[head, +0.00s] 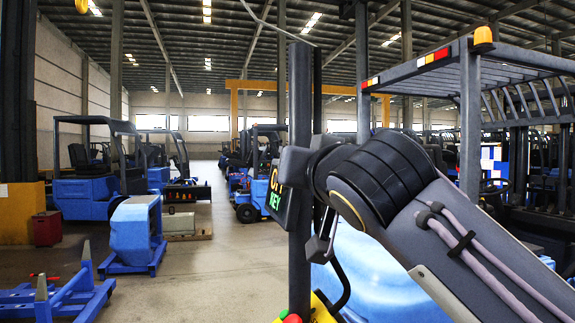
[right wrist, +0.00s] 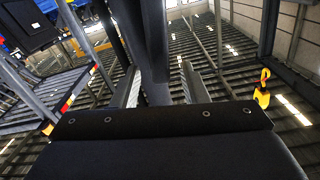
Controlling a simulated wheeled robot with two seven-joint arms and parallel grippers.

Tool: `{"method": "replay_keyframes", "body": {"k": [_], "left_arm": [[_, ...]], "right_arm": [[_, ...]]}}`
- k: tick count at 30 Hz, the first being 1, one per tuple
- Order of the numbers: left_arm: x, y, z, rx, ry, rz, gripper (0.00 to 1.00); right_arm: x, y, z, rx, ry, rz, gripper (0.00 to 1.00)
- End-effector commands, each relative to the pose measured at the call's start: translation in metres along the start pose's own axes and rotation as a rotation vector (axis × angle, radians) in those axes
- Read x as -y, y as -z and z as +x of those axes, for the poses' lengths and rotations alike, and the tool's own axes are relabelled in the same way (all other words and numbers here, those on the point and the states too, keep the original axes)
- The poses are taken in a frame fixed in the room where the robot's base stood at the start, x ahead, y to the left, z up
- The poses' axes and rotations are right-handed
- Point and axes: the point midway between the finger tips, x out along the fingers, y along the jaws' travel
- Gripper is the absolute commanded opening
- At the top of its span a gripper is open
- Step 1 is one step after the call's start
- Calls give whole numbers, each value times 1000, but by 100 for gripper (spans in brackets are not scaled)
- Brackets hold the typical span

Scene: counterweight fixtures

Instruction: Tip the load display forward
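The load display (head: 276,195), a dark panel with orange and green lettering, shows in the head view at the left side of a dark upright post (head: 300,120). The post hides part of it. My right arm reaches in from the right to the post, just above and behind the display. Its fingertips are hidden there. In the right wrist view my right gripper (right wrist: 161,88) has its two pale fingers apart. A dark bar runs up between them, with a gap beside the right finger. Whether the bar touches the left finger is unclear. My left gripper is out of view.
A dark cable (head: 343,285) hangs beside the post, above coloured buttons (head: 291,318) and a yellow part. A forklift with a roof guard (head: 420,72) stands at the right. Blue machines (head: 135,235) stand left; the concrete floor (head: 215,265) between is clear.

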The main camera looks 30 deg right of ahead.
Motion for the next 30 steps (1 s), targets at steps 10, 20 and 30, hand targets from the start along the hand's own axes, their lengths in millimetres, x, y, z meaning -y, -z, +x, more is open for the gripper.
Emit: {"method": "replay_keyframes", "body": {"k": [10, 20, 30], "left_arm": [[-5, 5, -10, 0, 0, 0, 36], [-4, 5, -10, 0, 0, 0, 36], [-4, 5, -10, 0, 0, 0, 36]], "right_arm": [[0, 1, 39, 0, 0, 0, 40], [0, 0, 40, 0, 0, -1, 32], [0, 0, 40, 1, 0, -4, 0]]}}
